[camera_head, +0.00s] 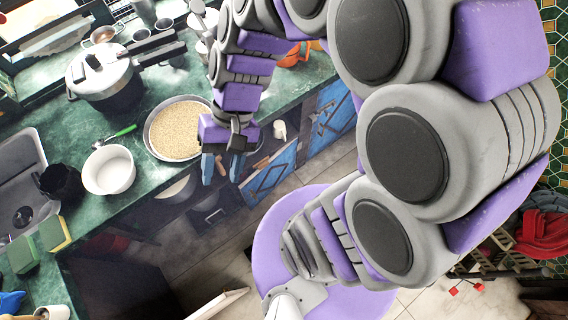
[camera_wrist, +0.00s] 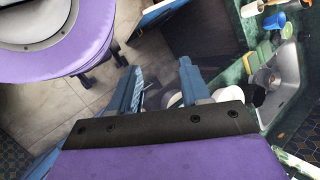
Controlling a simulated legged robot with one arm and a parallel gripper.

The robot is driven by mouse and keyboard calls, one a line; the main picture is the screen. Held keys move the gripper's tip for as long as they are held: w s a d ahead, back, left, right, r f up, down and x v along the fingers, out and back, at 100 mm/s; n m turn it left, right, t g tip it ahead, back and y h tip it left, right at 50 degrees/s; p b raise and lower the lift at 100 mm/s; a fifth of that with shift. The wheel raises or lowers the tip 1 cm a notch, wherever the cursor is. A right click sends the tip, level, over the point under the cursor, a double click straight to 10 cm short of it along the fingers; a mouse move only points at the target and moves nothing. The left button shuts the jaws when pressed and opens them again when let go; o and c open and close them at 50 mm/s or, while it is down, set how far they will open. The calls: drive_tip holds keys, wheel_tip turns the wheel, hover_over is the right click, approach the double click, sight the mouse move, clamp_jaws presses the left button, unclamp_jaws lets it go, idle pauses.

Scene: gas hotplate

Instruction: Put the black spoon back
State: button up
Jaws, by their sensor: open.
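I cannot make out the black spoon in either view. My gripper (camera_head: 222,168) is open, its two blue fingers pointing down past the front edge of the green counter, just below the pan of grain. In the wrist view my gripper (camera_wrist: 159,70) shows its fingers spread, with nothing visible held between them. The floor and the dark space below the counter lie beyond the fingertips.
The green counter (camera_head: 144,190) holds a round pan of grain (camera_head: 178,126), a white bowl (camera_head: 109,170), a green-handled utensil (camera_head: 120,133), a pressure cooker (camera_head: 103,73) and a black container (camera_head: 61,183). A sink (camera_head: 18,178) is at left. Blue cabinet doors (camera_head: 270,175) stand below.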

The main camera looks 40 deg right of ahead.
drive_tip(key=s+d+r+n+t+h, duration=0.1)
drive_tip(key=s+d+n+h, duration=0.1)
drive_tip(key=s+d+h, duration=0.4)
drive_tip(key=shift+s+d+n+t, duration=0.35)
drive_tip(key=shift+s+d, duration=0.2)
drive_tip(key=shift+d, duration=1.15)
